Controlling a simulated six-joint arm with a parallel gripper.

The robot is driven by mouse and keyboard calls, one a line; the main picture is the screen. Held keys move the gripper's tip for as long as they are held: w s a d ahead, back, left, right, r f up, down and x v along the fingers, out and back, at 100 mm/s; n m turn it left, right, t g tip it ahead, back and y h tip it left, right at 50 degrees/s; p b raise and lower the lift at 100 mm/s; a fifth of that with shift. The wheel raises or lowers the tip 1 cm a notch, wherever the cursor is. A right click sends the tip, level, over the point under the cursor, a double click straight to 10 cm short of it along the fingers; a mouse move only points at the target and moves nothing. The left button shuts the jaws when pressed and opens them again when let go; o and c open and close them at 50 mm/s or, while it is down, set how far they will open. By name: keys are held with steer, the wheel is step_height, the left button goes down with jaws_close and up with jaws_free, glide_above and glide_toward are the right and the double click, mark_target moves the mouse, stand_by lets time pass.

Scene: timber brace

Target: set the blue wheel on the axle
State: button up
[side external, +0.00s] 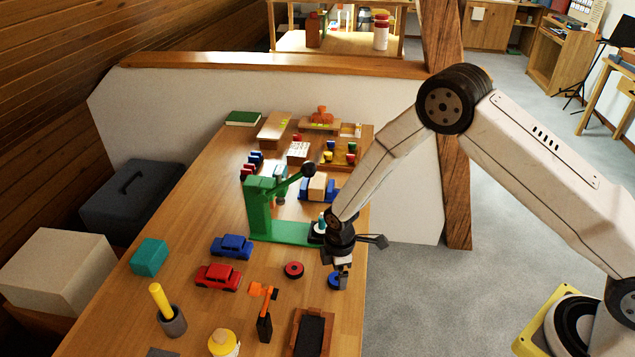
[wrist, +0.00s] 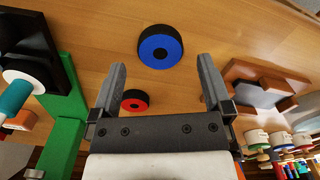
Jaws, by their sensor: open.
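The blue wheel (wrist: 160,41), with a black tyre and dark centre, lies flat on the wooden table. In the side view the blue wheel (side external: 334,280) is partly hidden by my gripper (side external: 343,279). In the wrist view my gripper (wrist: 162,66) is open and empty, with the wheel ahead of its fingertips and roughly centred between them. I cannot tell their height above it. A red wheel (side external: 293,270) lies to the left in the side view; the red wheel (wrist: 134,101) also shows between the fingers in the wrist view. I cannot make out the axle for certain.
A green lever press (side external: 258,210) stands close behind and left of my gripper. A blue car (side external: 231,246) and red car (side external: 218,277) are on the left. A black-and-orange upright piece (side external: 265,325) and a dark-topped wooden tray (side external: 309,336) are in front. The table's right edge is near.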

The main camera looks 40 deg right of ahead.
steer(key=shift+f, duration=1.35)
steer(key=c, duration=1.3)
steer(key=shift+o, duration=0.2)
steer(key=shift+r, duration=0.1)
steer(key=shift+r, duration=1.05)
steer(key=s+d+r, duration=0.2)
steer(key=s+r, duration=0.8)
steer(key=s, duration=0.4)
steer(key=shift+d+r, duration=0.2)
steer(key=shift+r, duration=0.2)
